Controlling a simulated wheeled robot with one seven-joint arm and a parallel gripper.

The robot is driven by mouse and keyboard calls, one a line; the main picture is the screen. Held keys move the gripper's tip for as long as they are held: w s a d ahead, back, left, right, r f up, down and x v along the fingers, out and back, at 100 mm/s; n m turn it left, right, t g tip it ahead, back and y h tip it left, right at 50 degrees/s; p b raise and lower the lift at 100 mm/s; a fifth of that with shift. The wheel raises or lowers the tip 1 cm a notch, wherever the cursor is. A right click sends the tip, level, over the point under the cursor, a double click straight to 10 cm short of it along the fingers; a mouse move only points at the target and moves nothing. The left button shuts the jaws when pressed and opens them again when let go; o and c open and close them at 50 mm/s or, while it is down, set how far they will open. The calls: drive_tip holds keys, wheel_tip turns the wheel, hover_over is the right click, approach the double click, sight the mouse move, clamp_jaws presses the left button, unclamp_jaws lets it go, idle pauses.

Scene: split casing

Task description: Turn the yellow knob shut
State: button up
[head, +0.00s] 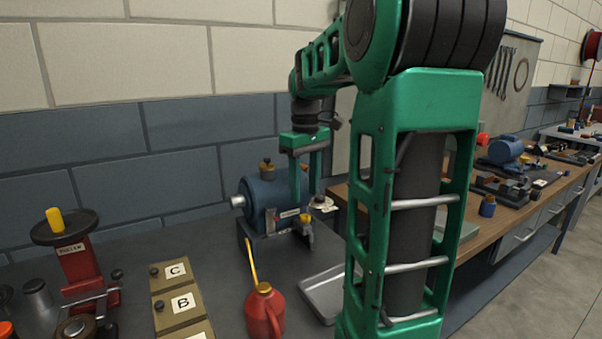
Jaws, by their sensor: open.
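A blue motor-like casing (263,203) stands on the dark bench against the wall, with a grey shaft at its left end and a brass cap (267,166) on top. A small yellow knob-like part (306,223) shows low at the casing's right front. It is small, and I cannot tell how far it is turned. My gripper (305,199) points down in front of the casing's right end. Its two green fingers are apart, with the tips just above the yellow part. I cannot tell whether they touch it.
A red oil can (264,312) with a yellow spout stands in front of the casing, beside a grey tray (324,293). Lettered tan blocks (172,275) and a red device (79,265) with a black wheel and yellow peg stand left. Bare bench lies left of the casing.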

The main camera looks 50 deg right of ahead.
sight(305, 216)
drive_tip(key=shift+m, duration=0.5)
wheel_tip(305, 216, up, 4)
drive_tip(key=shift+r, duration=0.1)
wheel_tip(305, 216, down, 11)
drive_tip(key=m, duration=0.3)
drive_tip(key=shift+s+r, duration=0.1)
idle(0.5)
